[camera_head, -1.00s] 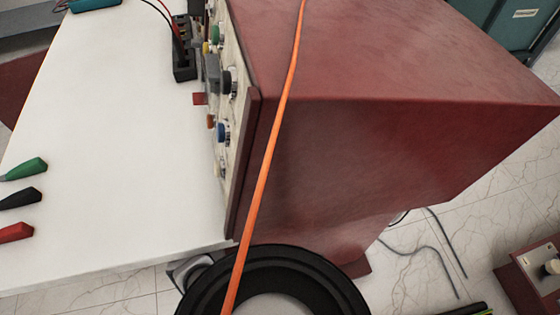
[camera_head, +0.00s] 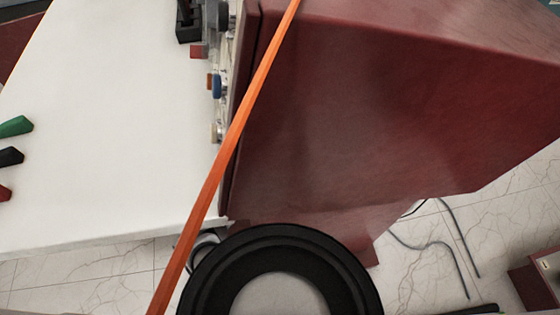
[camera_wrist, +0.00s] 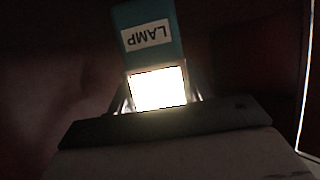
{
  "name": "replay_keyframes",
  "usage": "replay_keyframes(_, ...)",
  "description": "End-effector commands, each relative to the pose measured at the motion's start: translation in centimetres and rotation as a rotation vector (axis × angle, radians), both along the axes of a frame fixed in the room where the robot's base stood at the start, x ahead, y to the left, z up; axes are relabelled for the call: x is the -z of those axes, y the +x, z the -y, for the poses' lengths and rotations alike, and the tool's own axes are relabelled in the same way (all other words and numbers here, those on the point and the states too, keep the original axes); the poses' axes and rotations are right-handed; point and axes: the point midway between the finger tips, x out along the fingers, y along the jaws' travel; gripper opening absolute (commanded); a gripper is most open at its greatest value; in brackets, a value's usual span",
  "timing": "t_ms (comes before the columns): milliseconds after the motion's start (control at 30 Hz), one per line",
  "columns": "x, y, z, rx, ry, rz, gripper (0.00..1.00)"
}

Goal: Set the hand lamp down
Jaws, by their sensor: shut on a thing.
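The hand lamp (camera_wrist: 150,28) shows in the wrist view. It is a teal block with a white "LAMP" label that reads upside down, and a glowing bright panel at its lower end. My gripper (camera_wrist: 158,98) is shut on the lamp near that panel; its fingers are mostly hidden in the glare and shadow. Dark surfaces surround the lamp, and I cannot tell whether it touches anything. In the head view neither the lamp nor the gripper can be made out.
A white tabletop (camera_head: 100,130) lies left of a large dark red cabinet (camera_head: 370,110). Green, black and red plugs lie at the table's left. An orange strip (camera_head: 215,175) crosses the view. Grey cables (camera_head: 435,247) lie on the marble floor. The table's middle is clear.

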Motion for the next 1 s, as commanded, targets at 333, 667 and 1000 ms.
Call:
replay_keyframes(333,0.9,0.0,0.0,0.000,-0.001,0.001,0.18)
replay_keyframes(667,1.2,0.0,0.0,0.000,-0.001,0.001,0.18)
replay_keyframes(1000,1.9,0.0,0.0,0.000,-0.001,0.001,0.18)
